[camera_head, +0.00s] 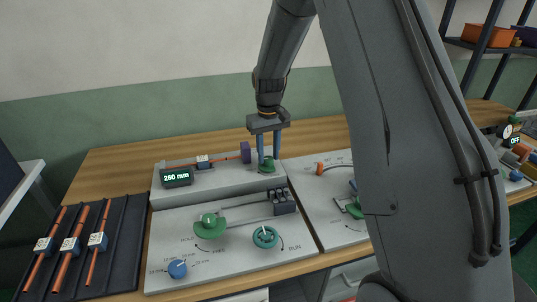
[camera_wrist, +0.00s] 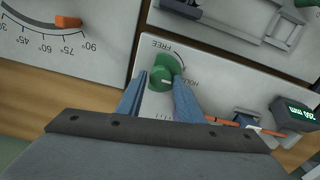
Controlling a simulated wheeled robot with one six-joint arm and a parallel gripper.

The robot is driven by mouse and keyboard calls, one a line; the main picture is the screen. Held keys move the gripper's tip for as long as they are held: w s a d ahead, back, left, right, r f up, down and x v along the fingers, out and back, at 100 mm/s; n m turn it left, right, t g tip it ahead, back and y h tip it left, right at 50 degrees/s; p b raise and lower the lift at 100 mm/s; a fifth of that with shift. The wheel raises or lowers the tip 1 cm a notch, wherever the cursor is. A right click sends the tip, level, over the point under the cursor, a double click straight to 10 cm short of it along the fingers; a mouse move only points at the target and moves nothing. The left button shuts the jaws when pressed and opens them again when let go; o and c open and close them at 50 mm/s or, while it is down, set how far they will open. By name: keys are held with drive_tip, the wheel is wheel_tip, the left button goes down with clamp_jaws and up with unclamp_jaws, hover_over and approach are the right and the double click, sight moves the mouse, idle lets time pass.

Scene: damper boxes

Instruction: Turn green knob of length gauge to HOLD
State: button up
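The green knob (camera_wrist: 160,78) of the length gauge sits on the gauge's light panel between the printed words FREE and HOLD. In the head view the same knob (camera_head: 268,164) shows below my gripper (camera_head: 268,155). In the wrist view my gripper (camera_wrist: 160,95) points down at the knob with its two blue fingers apart, one on each side. I cannot tell whether the fingers touch it. The knob's white pointer mark is partly visible. The gauge display (camera_head: 177,177) reads 260 mm, and a rod with a blue-white block (camera_head: 203,161) lies along the gauge.
A black tray (camera_head: 120,215) with several orange rods is at left. An angle scale with an orange pointer (camera_wrist: 68,22) is beside the gauge.

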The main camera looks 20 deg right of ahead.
sight(269, 158)
drive_tip(key=shift+o, duration=1.1)
drive_tip(key=shift+r+b, duration=1)
drive_tip(key=shift+r, duration=2.85)
drive_tip(key=shift+s, duration=0.1)
drive_tip(key=s+f, duration=0.2)
drive_tip(key=s, duration=1.1)
drive_tip(key=s+f+m+t, duration=0.1)
drive_tip(key=s, duration=1.3)
drive_tip(key=shift+s+a+f+m, duration=0.15)
drive_tip(key=shift+s+f+m, duration=0.05)
drive_tip(key=shift+f+m, duration=0.15)
drive_tip(key=shift+o, duration=0.4)
